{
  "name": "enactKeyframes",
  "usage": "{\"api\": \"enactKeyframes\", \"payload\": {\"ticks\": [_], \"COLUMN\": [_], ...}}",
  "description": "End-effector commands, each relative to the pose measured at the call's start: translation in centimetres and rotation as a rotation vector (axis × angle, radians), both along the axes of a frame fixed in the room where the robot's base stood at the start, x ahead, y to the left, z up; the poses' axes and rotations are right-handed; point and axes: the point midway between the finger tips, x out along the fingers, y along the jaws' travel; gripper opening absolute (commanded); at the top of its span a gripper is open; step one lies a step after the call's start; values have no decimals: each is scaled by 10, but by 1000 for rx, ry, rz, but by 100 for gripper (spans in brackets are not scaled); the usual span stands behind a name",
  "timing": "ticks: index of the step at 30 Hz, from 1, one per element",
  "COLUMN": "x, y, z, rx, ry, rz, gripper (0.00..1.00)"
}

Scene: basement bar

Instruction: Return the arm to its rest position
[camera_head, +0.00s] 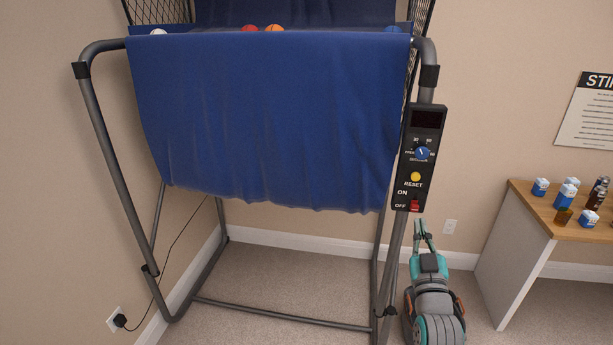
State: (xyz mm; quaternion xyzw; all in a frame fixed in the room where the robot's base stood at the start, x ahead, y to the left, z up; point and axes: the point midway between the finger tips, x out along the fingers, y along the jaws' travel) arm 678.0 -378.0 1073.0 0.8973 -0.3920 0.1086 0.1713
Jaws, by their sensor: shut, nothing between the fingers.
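A basketball arcade machine with a blue cloth (265,115) fills the middle. A wooden-topped table (530,205) with several small boxes and bottles stands at right. Carpet (275,278) is clear beneath the machine.

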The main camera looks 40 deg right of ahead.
Motion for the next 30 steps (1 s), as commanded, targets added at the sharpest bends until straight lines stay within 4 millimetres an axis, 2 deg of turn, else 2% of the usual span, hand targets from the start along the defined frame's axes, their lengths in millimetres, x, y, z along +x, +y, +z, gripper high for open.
{"api": "enactKeyframes", "payload": {"ticks": [5, 8, 10, 14, 20, 26, 30], "x": [0, 2, 3, 1, -17, -48, -78], "y": [2, 15, 32, 78, 153, 221, 263], "z": [-2, -13, -27, -62, -111, -148, -167], "rx": [3, 17, 36, 86, 164, 237, 284], "ry": [1, 9, 20, 49, 100, 161, 208], "rz": [3, 23, 50, 124, 243, 358, 434], "gripper": [0, 0, 0, 0, 0, 0, 0]}}
